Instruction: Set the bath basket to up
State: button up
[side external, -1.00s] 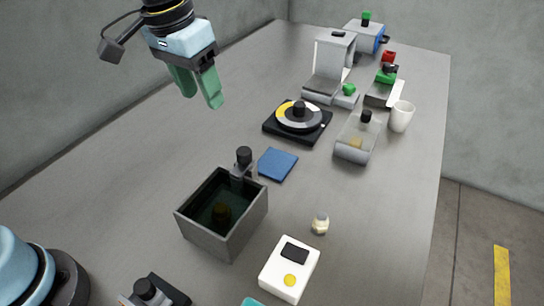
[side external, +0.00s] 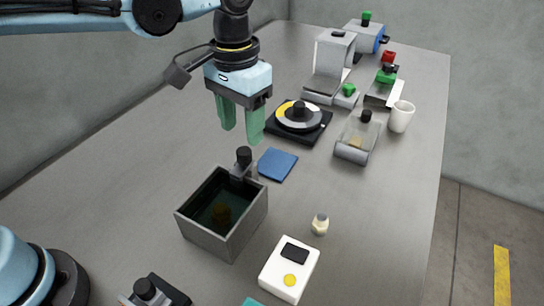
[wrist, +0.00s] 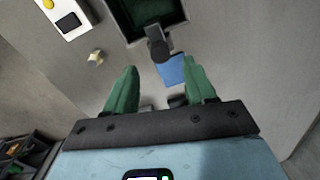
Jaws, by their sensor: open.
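The bath (side external: 248,213) is a grey open box with dark liquid in the side external view. A yellowish round thing (side external: 222,212), perhaps the basket, shows dimly low inside it. A black knob (side external: 243,155) on a grey bracket stands at the bath's far edge. In the wrist view the bath (wrist: 118,18) is at the top and the knob (wrist: 158,48) is just beyond my fingertips, between their lines. My gripper (side external: 241,136) is open and empty, pointing down above and slightly behind the knob, apart from it. Its green fingers also show in the wrist view (wrist: 163,72).
A blue pad (side external: 278,164) lies right of the knob. A white box with a yellow button (side external: 289,270) and a small cream bottle (side external: 320,224) are in front. A black-based dial (side external: 298,118) stands behind. The table's left side is clear.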

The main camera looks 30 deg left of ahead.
aim_at(243, 151)
jog(key=shift+f, duration=2.6)
grip_shut()
